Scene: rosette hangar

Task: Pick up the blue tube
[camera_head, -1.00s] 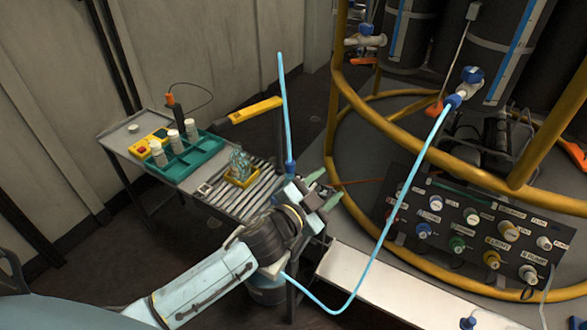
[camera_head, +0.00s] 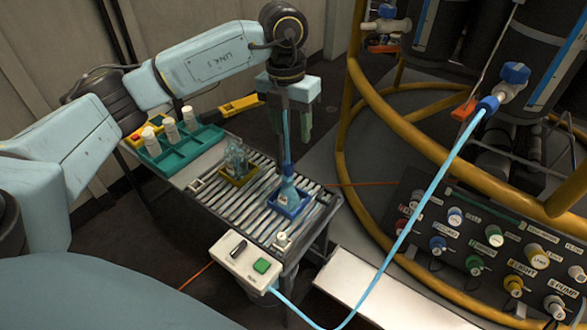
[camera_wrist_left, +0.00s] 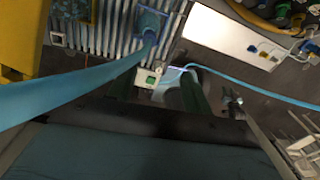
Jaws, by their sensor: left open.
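An upright blue tube (camera_head: 286,145) rises from a blue-capped bottle (camera_head: 288,190) in a blue tray (camera_head: 279,206) on the roller table. In the left wrist view the tube (camera_wrist_left: 75,88) runs close to the camera, from the bottle to the left edge. A second light-blue hose (camera_head: 425,190) hangs from a valve to a grey box. My left gripper (camera_head: 291,125) points down above the table's far right end, open and empty. In the head view the tube passes in front of its fingers; in the wrist view it passes beside them. My right gripper is not in view.
A grey control box (camera_head: 245,262) with a green button sits at the table's near end. A yellow tray (camera_head: 238,172) with glassware and a teal rack (camera_head: 180,148) with white-capped bottles stand left. A yellow rail (camera_head: 355,95) and a knob panel (camera_head: 490,240) are at right.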

